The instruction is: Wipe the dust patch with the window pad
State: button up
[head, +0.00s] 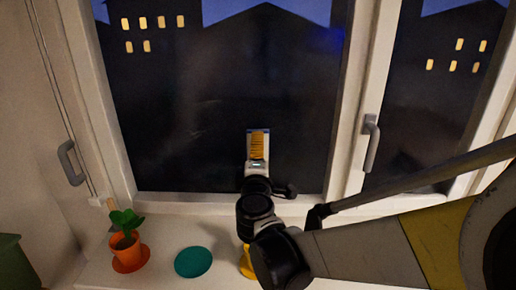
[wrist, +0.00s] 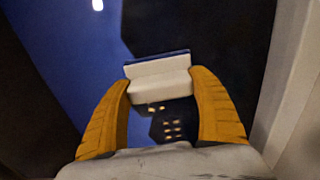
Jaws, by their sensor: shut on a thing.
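The window pad is a small block with a pale body and a blue face. It shows in the wrist view (wrist: 158,68) between the two orange fingers of my gripper (wrist: 161,84), which is shut on it. In the head view the pad (head: 250,131) shows around the orange finger of my gripper (head: 258,146), in front of the lower middle of the dark left window pane (head: 190,110). I cannot tell whether the pad touches the glass. The dust patch does not stand out clearly; only very faint greyish haze shows on the pane.
On the sill (head: 150,210) stand an orange pot with a plant (head: 125,243) and a teal disc (head: 193,262). A yellow thing (head: 246,266) is partly hidden behind my arm. A green box edge (head: 14,262) is lower left.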

jog(key=shift+s+a, duration=0.1)
jog(key=shift+s, duration=2.8)
jog(key=s, duration=0.3)
jog(key=shift+p, duration=0.4)
